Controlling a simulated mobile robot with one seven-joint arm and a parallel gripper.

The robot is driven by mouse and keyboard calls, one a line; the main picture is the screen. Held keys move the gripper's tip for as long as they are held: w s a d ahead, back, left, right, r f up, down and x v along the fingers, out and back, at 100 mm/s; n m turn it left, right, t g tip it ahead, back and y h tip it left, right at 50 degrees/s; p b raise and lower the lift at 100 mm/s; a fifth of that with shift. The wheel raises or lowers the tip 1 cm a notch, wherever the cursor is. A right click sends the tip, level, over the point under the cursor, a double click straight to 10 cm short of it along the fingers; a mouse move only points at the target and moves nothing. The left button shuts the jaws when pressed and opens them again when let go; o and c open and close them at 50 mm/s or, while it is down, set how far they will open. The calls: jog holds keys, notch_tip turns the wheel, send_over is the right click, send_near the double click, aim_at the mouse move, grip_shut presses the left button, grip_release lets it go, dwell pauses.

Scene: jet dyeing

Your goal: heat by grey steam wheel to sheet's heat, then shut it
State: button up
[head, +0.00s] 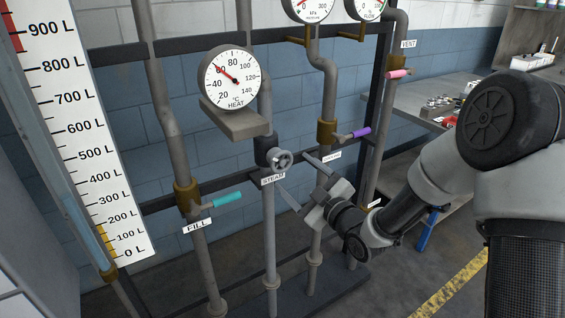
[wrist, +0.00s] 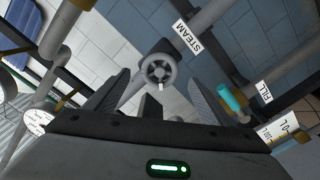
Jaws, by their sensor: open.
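The grey steam wheel (head: 284,160) is a small handwheel on the pipe above the STEAM label (head: 273,179). In the wrist view the wheel (wrist: 158,70) appears between my two open fingers, beyond their tips. My gripper (head: 304,181) is open, just below and right of the wheel in the head view; I see no contact with it. The round HEAT gauge (head: 243,92), marked in °C, stands above the wheel. Its red needle points up and left, near the 60 mark. I cannot make out any sheet with a heat value.
A teal FILL handle (head: 227,197) is left of the wheel and a purple handle (head: 361,132) is right of it. A pink VENT handle (head: 398,74) is further right. A litre scale (head: 84,130) stands at the left. A workbench (head: 430,97) is behind my arm.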

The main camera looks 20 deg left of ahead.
aim_at(283, 165)
jog(key=x, duration=0.7)
jog(key=shift+w+a, duration=0.15)
jog(key=c, duration=1)
jog(key=shift+c, duration=0.2)
jog(key=shift+f+m+b, duration=0.1)
jog(key=shift+m+b, duration=0.7)
jog(key=shift+m, duration=0.2)
jog(key=shift+m+b, duration=0.7)
jog(key=shift+m, duration=0.5)
jog(key=m+b, duration=0.1)
jog(key=m, duration=0.4)
jog(key=shift+m, duration=0.3)
